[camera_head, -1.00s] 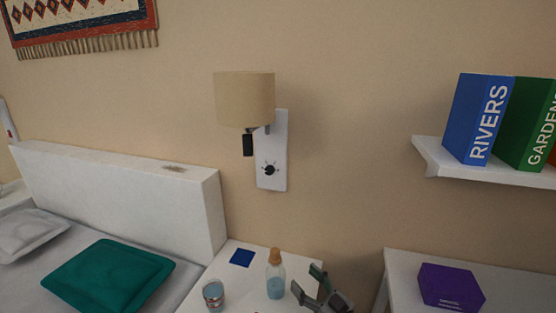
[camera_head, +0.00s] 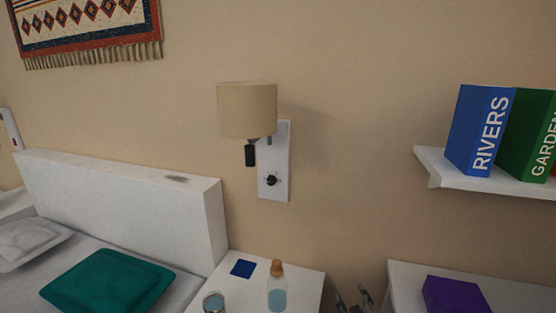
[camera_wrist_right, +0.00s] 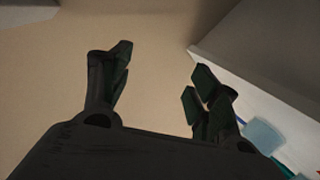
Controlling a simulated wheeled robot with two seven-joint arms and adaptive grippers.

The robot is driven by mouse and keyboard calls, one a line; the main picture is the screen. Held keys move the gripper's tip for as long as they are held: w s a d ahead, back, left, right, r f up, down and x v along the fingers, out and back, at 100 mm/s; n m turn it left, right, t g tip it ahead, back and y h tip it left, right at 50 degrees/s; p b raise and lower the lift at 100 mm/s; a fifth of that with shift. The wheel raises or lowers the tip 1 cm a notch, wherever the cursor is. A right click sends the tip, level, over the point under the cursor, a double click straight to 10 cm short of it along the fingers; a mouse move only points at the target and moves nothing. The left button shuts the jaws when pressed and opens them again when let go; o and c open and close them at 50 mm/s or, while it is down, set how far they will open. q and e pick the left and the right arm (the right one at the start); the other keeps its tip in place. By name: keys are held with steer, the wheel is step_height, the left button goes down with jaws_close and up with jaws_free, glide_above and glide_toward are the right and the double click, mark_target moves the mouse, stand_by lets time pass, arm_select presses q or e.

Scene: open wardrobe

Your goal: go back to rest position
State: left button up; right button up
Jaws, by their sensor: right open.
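My right gripper (camera_head: 354,300) shows only its fingertips at the bottom edge of the head view, just right of the white nightstand (camera_head: 303,282). In the right wrist view my right gripper (camera_wrist_right: 160,85) is open, with nothing between its fingers. The plain tan wall (camera_wrist_right: 150,40) shows beyond the fingers. My left gripper is not in the head view.
A corked bottle (camera_head: 277,295), a glass (camera_head: 214,303) and a blue square (camera_head: 243,269) are on the nightstand. A purple box (camera_head: 455,296) sits on a white surface (camera_head: 520,295) at right. A wall lamp (camera_head: 247,110) and book shelf (camera_head: 480,170) stand above.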

steer(key=s+d+f+m+g+h, duration=0.1)
steer(key=s+d+f+g, duration=0.1)
steer(key=s+f+g, duration=0.65)
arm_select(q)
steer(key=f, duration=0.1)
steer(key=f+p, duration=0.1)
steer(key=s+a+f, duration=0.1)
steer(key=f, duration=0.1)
arm_select(e)
steer(key=s+a+f+m+g+y, duration=0.1)
steer(key=s+a+f+g, duration=0.1)
steer(key=s+f, duration=0.5)
steer(key=s+a+f+m+g+y, duration=0.1)
steer(key=s+a+f, duration=0.4)
steer(key=s, duration=1)
step_height(320, 180, down, 3)
steer(key=shift+s+a+f+g, duration=0.15)
steer(key=shift+s+g, duration=0.1)
steer(key=shift+g, duration=0.6)
arm_select(q)
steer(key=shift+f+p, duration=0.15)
steer(key=shift+p, duration=0.4)
arm_select(e)
steer(key=shift+f, duration=0.1)
